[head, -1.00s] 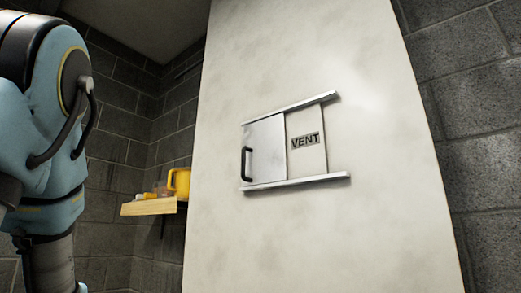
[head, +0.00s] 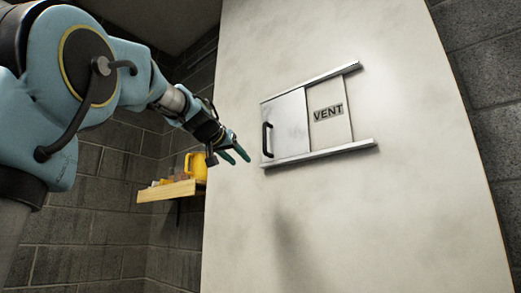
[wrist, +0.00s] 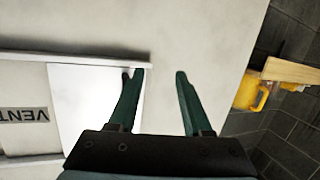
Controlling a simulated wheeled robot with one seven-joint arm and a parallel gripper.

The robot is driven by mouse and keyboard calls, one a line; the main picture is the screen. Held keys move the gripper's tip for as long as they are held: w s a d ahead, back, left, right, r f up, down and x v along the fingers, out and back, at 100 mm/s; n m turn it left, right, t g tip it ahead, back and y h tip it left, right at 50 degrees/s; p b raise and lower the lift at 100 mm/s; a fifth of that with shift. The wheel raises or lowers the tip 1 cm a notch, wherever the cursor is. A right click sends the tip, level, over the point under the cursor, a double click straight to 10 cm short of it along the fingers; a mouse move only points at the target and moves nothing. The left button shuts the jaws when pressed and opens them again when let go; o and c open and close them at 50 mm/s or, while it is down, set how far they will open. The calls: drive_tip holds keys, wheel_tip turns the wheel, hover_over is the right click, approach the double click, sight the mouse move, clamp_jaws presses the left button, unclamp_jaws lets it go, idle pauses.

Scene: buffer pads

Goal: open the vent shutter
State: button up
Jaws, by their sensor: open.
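The vent shutter (head: 291,128) is a pale metal panel between two slanted rails on the white wall. It covers the left part of the track, with a VENT plate (head: 328,112) to its right. Its black upright handle (head: 267,139) is near the panel's left edge. My gripper (head: 238,154) is open and empty, to the left of the handle and apart from it.
A wooden shelf (head: 165,192) with a yellow jug (head: 197,166) and small items is at the left, close below my gripper in the head view. Dark block walls (head: 110,215) stand on both sides. The white wall (head: 350,220) below the rails is bare.

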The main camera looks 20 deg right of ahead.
sight(264, 136)
drive_tip(key=s+d+r+m+h, duration=0.2)
drive_tip(key=s+r+h, duration=0.15)
drive_tip(key=r, duration=0.65)
drive_tip(key=shift+y, duration=0.45)
drive_tip(key=p+x, duration=0.6)
drive_tip(key=x, duration=0.2)
drive_tip(key=shift+w+d+f, duration=0.1)
drive_tip(key=shift+d, duration=0.3)
drive_tip(key=shift+w+d+f, duration=0.15)
drive_tip(key=shift+w+d, duration=0.2)
drive_tip(key=shift+d, duration=0.15)
drive_tip(key=shift+c, duration=0.2)
clamp_jaws()
